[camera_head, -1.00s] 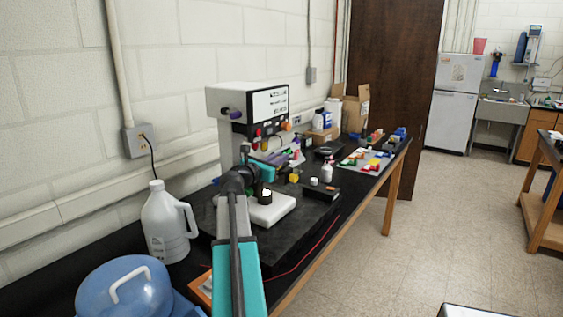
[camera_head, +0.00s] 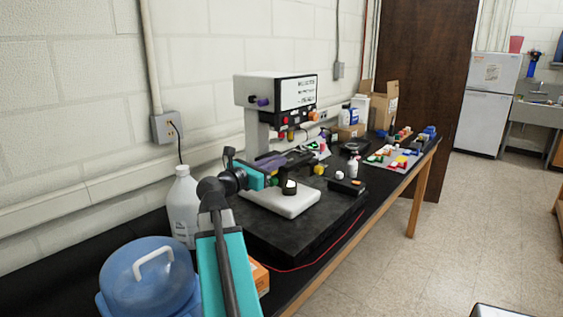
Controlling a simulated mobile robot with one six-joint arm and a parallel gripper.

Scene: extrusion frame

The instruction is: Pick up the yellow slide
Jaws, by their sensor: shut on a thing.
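A small yellow piece (camera_head: 319,169), the likeliest match for the yellow slide, shows at the back of the black bench platform, left of a white bottle. Its shape is too small to make out. My gripper (camera_head: 278,180) is at the end of my teal arm, over the platform near the white stand base and left of the yellow piece. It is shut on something. The thing between the fingers is too small and dark to identify, and I cannot tell whether the fingers touch the yellow piece.
A tall instrument (camera_head: 276,100) stands behind my gripper. A white jug (camera_head: 184,208) and a blue water container (camera_head: 150,283) stand at left. A white bottle (camera_head: 352,166) and a board of coloured pieces (camera_head: 385,165) lie to the right.

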